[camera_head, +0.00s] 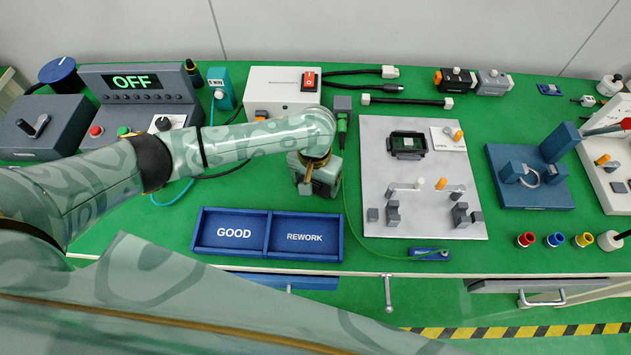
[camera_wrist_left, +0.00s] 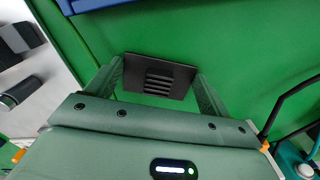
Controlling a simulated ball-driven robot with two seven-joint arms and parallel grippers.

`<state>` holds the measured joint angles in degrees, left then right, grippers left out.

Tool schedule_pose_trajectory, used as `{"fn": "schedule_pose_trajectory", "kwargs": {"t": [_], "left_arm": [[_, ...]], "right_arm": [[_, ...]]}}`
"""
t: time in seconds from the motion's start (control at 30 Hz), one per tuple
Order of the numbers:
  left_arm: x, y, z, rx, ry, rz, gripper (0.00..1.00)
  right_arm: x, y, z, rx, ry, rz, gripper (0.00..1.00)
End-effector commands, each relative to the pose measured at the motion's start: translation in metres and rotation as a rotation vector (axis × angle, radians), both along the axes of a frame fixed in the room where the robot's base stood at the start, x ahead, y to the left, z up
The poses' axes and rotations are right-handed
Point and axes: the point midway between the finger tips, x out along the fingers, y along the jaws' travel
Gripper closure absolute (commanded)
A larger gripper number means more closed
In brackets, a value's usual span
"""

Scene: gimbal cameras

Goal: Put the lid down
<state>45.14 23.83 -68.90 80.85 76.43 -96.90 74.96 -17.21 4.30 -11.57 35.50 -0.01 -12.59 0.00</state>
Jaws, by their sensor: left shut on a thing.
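My left gripper (camera_head: 318,186) points down over the green mat, between the blue tray and the grey fixture plate. In the left wrist view, its two fingers are shut on a dark, flat lid (camera_wrist_left: 158,77) with several slots, gripped by its opposite edges. The lid is above green mat; its exact height cannot be told. A small black open housing (camera_head: 408,145) with a board inside sits on the grey fixture plate (camera_head: 400,235). My right gripper is not in view.
The blue tray (camera_head: 267,212) marked GOOD and REWORK lies near the front edge. A white box with a red switch (camera_head: 309,81) stands behind the gripper. A blue clamp stand (camera_head: 530,190) is at right.

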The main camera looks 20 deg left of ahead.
Motion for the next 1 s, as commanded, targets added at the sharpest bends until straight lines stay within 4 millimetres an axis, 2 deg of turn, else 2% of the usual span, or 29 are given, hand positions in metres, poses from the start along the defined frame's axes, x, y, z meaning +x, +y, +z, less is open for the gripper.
{"fn": "schedule_pose_trajectory", "kwargs": {"t": [0.3, 0.33, 0.4, 0.7, 0.77, 1.0], "left_arm": [[0.0, -0.001, 0.0, -0.001, -0.002, 0.001, 0.41], [0.0, -0.001, -0.001, 0.0, -0.002, 0.001, 0.16], [0.0, 0.0, -0.001, 0.0, -0.002, 0.001, 0.0], [0.001, 0.0, 0.005, 0.0, -0.003, -0.001, 0.0], [0.001, 0.0, 0.016, 0.0, -0.004, -0.001, 0.0], [0.001, -0.001, 0.075, -0.002, -0.006, 0.0, 0.0]], "right_arm": [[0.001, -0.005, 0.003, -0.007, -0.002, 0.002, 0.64], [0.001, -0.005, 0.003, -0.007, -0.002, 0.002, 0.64], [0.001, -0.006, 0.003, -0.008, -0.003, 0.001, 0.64], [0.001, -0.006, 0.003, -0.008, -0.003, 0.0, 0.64], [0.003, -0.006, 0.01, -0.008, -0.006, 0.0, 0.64], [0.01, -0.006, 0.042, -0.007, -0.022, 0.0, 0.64]]}}
